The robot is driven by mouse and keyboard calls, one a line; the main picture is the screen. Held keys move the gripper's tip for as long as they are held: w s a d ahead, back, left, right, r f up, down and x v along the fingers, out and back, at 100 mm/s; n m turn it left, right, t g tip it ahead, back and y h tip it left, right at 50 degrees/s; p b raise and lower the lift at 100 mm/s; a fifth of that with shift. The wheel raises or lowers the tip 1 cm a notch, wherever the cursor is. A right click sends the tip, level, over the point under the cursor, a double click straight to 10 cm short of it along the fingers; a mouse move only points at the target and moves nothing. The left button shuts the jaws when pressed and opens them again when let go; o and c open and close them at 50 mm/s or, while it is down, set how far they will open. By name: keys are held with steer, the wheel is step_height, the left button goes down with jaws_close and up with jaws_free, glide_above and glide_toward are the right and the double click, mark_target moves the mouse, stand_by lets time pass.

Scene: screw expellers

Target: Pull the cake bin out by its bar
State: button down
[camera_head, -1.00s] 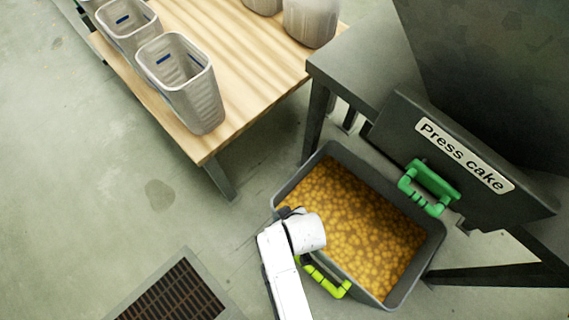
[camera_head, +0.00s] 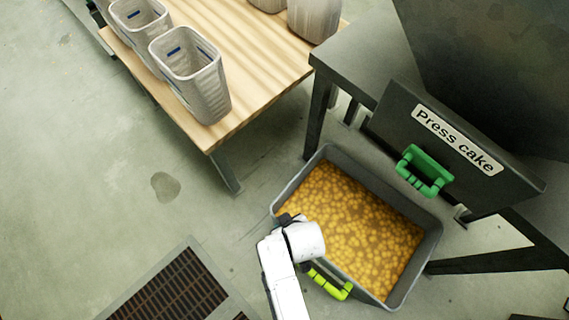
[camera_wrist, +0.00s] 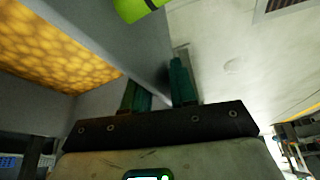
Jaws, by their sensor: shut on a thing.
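The cake bin (camera_head: 278,207) is a grey open box on the floor, filled with yellow-brown press cake (camera_head: 350,225). Its yellow-green bar (camera_head: 328,285) is on the near side. In the head view my white wrist covers part of the near wall and my fingers are hidden. In the wrist view my gripper (camera_wrist: 160,90) has one finger on each side of the bin's grey wall, shut on its rim. The bar (camera_wrist: 140,8) lies beyond the fingertips, apart from them.
A wooden table (camera_head: 185,115) with grey baskets (camera_head: 190,75) stands at upper left. A floor grate (camera_head: 175,285) lies at lower left. The floor between is clear.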

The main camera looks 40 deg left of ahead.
steer(key=shift+s+d+f, duration=0.15)
steer(key=shift+s, duration=0.05)
steer(key=shift+s+d+p, duration=0.2)
steer(key=shift+s+p, duration=0.1)
steer(key=shift+s, duration=0.05)
steer(key=c, duration=0.8)
jaws_free()
steer(key=shift+a, duration=0.15)
steer(key=shift+r, duration=0.2)
